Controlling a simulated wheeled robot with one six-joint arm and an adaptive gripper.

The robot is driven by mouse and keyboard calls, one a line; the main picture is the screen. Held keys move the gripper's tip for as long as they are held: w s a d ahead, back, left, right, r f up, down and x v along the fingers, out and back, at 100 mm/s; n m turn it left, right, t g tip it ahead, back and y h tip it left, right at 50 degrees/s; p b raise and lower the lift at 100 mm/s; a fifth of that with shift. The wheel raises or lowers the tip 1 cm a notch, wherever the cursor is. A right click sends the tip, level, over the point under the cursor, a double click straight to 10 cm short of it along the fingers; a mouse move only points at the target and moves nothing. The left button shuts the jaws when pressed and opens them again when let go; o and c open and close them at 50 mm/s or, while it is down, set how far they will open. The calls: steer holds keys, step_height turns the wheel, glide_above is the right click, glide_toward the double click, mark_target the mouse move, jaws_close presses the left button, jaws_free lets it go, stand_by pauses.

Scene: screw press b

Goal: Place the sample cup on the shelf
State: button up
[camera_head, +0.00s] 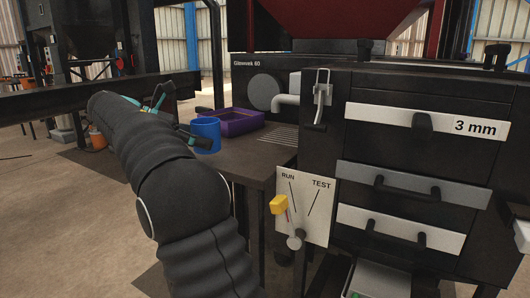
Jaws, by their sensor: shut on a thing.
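The blue sample cup (207,134) is upright at the left part of the dark shelf (248,160), in front of a purple tray. My gripper (191,138) reaches it from the left and is shut on its near left side. My black-sleeved arm hides most of the gripper. I cannot tell whether the cup's base touches the shelf or is slightly above it.
The purple tray (236,121) stands behind the cup. A white spout (286,103) juts over the shelf's right side. Drawers (410,190) fill the right. Bare shelf lies right of the cup.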

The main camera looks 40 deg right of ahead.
steer(key=b, duration=0.4)
glide_above(270, 158)
steer(key=shift+d, duration=0.1)
steer(key=shift+f+b, duration=0.85)
steer(key=shift+f, duration=0.9)
steer(key=shift+f, duration=0.1)
steer(key=o, duration=1.1)
steer(key=shift+o, duration=0.2)
steer(key=shift+r, duration=0.2)
steer(key=p+v, duration=0.3)
steer(key=v, duration=0.9)
steer(key=shift+p, duration=0.3)
steer(key=shift+s, duration=0.15)
